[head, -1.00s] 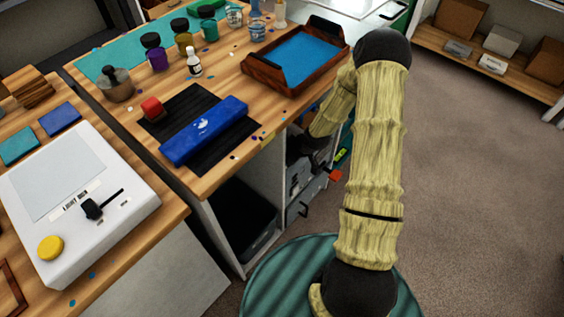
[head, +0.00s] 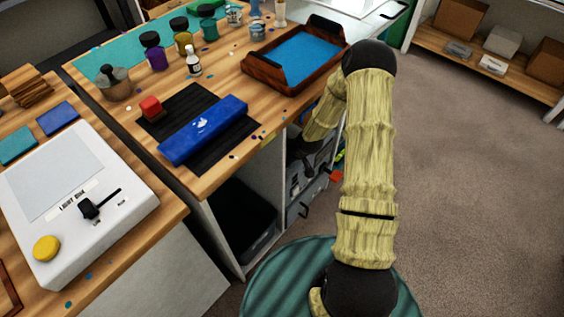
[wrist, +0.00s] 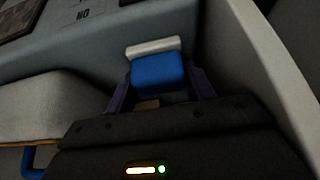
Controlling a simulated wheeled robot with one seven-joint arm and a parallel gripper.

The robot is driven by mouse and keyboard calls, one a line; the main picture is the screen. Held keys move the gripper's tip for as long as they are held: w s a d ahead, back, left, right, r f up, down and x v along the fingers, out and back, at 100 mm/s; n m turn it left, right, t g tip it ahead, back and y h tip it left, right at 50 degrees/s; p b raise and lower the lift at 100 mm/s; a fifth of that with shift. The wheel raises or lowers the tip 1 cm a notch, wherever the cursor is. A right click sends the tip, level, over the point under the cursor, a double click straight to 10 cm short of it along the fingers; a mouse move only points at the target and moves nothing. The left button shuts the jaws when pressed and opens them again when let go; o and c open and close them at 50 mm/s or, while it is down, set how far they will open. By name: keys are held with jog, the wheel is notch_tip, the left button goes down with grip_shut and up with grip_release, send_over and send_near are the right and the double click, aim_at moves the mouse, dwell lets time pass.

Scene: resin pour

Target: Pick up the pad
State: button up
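In the wrist view a small blue pad (wrist: 158,73) with a pale grey strip along its far edge lies straight ahead of my gripper (wrist: 160,80). The dark purple fingers stand apart, one on each side of the pad. I cannot tell whether either finger touches it. In the head view my arm reaches down beside the workbench, toward its open side with grey drawers. The gripper is hidden there behind the arm and the bench.
Pale walls close in around the gripper in the wrist view, with a light panel (wrist: 275,65) at right. In the head view the wooden bench (head: 262,147) carries a blue roll (head: 203,130), a tray (head: 262,72) and several jars. Open floor (head: 470,190) lies to the right.

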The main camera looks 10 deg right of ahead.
jog(key=shift+r, duration=0.5)
jog(key=s+d, duration=0.3)
jog(key=s, duration=0.2)
jog(key=s+d+p, duration=0.1)
jog(key=s+d, duration=0.6)
jog(key=s, duration=0.2)
jog(key=shift+s+d+r, duration=0.25)
jog(key=shift+s+d, duration=0.05)
jog(key=o, duration=0.4)
jog(key=shift+c, duration=0.2)
jog(key=c, duration=0.3)
